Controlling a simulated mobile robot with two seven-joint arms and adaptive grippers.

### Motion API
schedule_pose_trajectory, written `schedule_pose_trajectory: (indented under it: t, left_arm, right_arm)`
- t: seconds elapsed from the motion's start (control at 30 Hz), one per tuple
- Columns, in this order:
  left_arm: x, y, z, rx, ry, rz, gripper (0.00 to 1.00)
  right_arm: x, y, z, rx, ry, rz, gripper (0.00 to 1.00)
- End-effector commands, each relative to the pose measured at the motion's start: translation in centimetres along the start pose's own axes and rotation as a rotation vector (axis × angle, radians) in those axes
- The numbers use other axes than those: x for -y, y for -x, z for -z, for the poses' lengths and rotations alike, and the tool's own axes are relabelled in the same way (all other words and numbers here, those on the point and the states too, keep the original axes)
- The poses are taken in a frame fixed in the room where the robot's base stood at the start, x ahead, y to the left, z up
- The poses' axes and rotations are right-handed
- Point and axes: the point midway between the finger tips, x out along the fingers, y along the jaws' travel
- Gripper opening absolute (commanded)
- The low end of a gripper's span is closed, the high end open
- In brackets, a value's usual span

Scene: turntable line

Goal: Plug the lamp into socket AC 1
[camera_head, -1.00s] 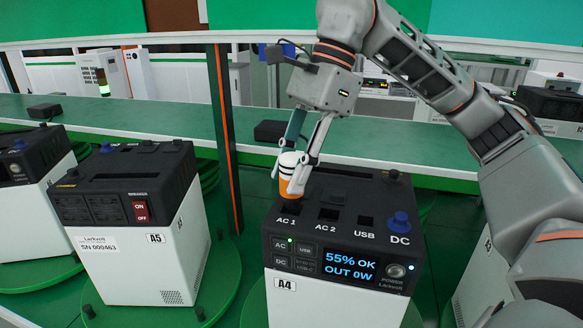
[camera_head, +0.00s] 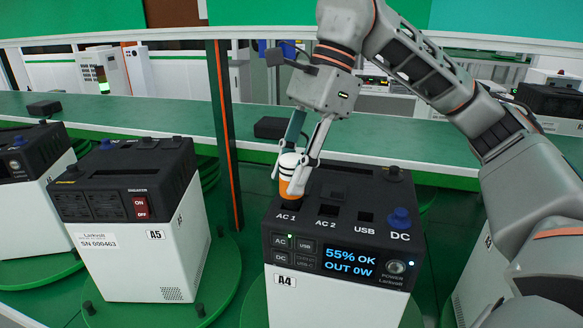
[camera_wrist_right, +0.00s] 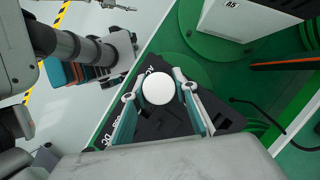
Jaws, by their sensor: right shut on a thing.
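My right gripper (camera_head: 298,170) is shut on the lamp, with a finger on either side. In the right wrist view the lamp's round white top (camera_wrist_right: 158,88) lies between the fingers. The lamp's lower end hides part of AC 1, so I cannot tell whether it is seated. The screen reads 55% OK, OUT 0W. My left gripper cannot be made out.
The AC 2 socket (camera_head: 328,211), USB socket (camera_head: 365,217) and blue DC knob (camera_head: 400,218) are right of AC 1. Power station A5 (camera_head: 150,247) stands to the left. A dark post (camera_head: 226,140) rises between the stations. A green counter (camera_head: 180,120) runs behind.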

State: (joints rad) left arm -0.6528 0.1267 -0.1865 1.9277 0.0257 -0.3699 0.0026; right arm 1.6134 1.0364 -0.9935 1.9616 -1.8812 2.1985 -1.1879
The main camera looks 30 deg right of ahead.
Motion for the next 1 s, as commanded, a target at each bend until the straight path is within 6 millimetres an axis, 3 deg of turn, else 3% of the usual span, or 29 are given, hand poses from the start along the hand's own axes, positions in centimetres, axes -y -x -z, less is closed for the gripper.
schedule_pose_trajectory:
  t: [0.9,0.93,1.0]
  left_arm:
    - [0.0,-0.3,-0.3,-0.003,-0.002,0.001,0.40]
    - [0.0,-0.3,-0.2,-0.003,-0.002,0.001,0.40]
    - [0.0,-0.3,-0.2,-0.003,-0.002,0.001,0.40]
  right_arm:
    - [0.0,-1.6,0.7,0.000,0.000,-0.001,0.03]
    - [0.0,-1.6,0.7,0.001,0.000,0.000,0.31]
    - [0.0,-1.5,0.6,0.001,0.000,0.000,0.48]
